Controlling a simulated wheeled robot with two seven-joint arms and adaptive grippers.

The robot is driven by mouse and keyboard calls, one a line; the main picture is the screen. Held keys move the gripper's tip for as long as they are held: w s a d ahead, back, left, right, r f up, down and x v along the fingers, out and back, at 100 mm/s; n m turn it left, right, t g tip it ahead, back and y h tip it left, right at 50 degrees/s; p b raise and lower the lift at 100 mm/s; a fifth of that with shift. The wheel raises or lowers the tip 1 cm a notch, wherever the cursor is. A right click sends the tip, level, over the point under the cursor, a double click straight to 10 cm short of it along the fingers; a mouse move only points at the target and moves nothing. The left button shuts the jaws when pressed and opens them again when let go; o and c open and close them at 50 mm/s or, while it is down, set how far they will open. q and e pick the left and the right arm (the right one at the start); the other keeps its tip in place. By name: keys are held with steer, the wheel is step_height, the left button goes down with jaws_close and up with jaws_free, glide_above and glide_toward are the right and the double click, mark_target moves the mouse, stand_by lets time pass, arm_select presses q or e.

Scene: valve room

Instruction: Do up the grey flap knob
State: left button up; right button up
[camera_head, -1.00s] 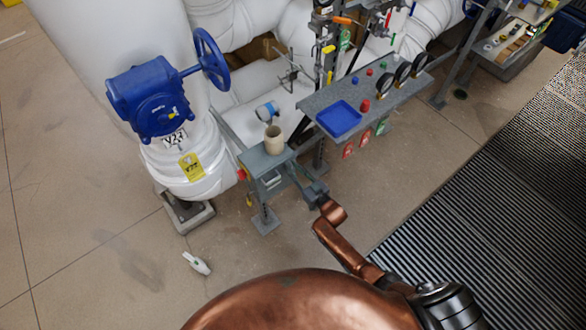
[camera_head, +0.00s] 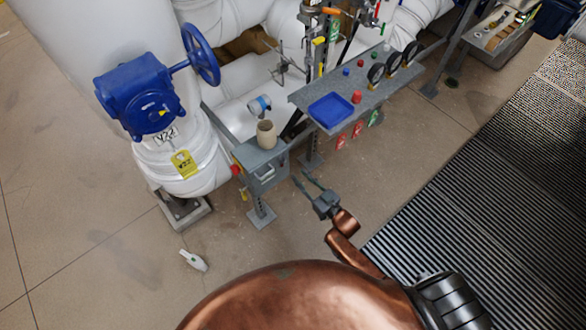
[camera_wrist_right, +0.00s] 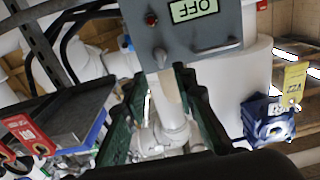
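A grey box (camera_head: 262,170) stands on a post left of centre in the head view. In the right wrist view its grey panel (camera_wrist_right: 200,30) appears upside down, with an OFF label. A small round grey knob (camera_wrist_right: 160,57) sits near the panel's edge, just beyond my fingertips. I cannot tell from its look whether it is done up. My right gripper (camera_head: 303,175) is open and empty, right of the box and apart from it. Its two dark fingers also show spread in the right wrist view (camera_wrist_right: 167,78). My left gripper is not in view.
A beige cup (camera_head: 266,134) stands on the box. A grey shelf (camera_head: 300,97) with a blue tray (camera_head: 331,110), gauges and hanging tags is behind and right of my gripper. A blue valve gearbox (camera_head: 139,98) stands left. The floor (camera_head: 240,235) in front is mostly clear.

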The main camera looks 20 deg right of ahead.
steer(key=v, duration=0.2)
steer(key=shift+s, duration=0.3)
stand_by(0.3)
